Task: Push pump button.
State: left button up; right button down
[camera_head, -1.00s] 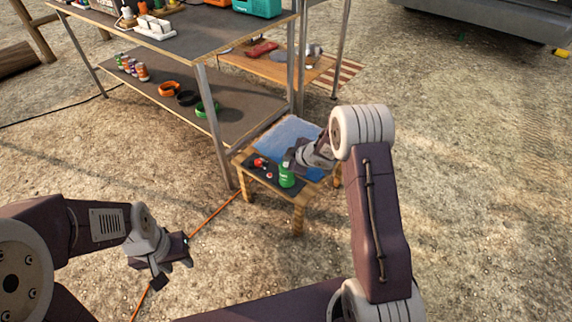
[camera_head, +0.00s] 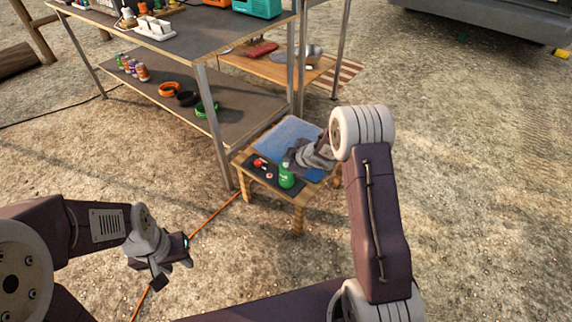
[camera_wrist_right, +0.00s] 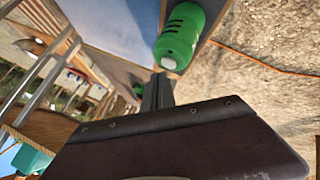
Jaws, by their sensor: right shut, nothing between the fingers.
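A green bottle (camera_head: 286,178) stands upright on the dark mat of a small wooden table. In the right wrist view the green bottle (camera_wrist_right: 185,32) is at the top, with a pale round button (camera_wrist_right: 169,63) at its near end. My right gripper (camera_head: 290,160) is shut and empty, just above and beside the bottle top. In the right wrist view its fingertips (camera_wrist_right: 160,78) are close to the pale button; I cannot tell whether they touch it. My left gripper (camera_head: 172,272) hangs over the ground at lower left, apparently open and empty.
Small red items (camera_head: 259,163) lie left of the bottle, and a blue cloth (camera_head: 289,134) lies behind it. A tall shelf (camera_head: 202,93) with cans, rings and boxes stands behind left. An orange cord (camera_head: 214,213) crosses the ground. Open ground lies to the right.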

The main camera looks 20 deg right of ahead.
jog(key=shift+f, duration=0.1)
dwell(0.4)
jog(key=shift+f, duration=0.35)
